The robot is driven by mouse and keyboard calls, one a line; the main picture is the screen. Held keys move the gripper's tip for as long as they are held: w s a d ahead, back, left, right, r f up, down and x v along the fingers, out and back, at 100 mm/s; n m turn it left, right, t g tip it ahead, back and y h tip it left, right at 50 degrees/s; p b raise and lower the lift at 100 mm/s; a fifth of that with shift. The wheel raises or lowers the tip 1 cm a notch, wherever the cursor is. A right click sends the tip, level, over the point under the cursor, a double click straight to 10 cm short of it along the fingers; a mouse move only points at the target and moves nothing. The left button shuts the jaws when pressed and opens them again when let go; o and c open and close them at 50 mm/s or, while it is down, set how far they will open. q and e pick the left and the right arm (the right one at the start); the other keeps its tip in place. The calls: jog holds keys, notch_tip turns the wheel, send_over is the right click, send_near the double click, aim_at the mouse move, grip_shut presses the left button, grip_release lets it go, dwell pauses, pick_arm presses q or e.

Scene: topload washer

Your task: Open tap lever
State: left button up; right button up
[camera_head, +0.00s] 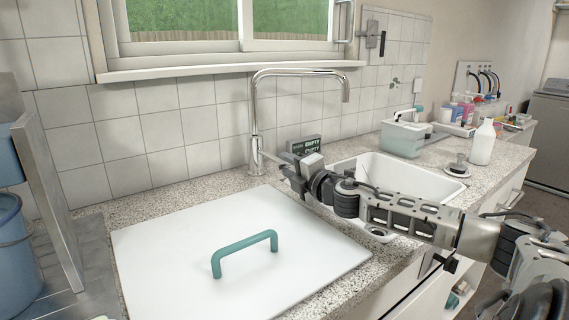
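A chrome tap (254,120) stands upright at the back of the counter, its tall spout bent over to the right. Its lever is low on the tap body and is hard to make out behind the gripper. My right gripper (284,166) reaches in from the right, across the sink, with its tip close to the right side of the tap's base. I cannot tell whether it touches the lever, or whether the fingers are apart. My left gripper is not in view.
A white sink (400,178) lies under my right arm. A white board with a green handle (245,250) covers the counter in front of the tap. A white bottle (482,143) and a pale green container (404,138) stand to the right.

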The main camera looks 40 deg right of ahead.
aim_at(273, 158)
jog(key=shift+w, duration=1.05)
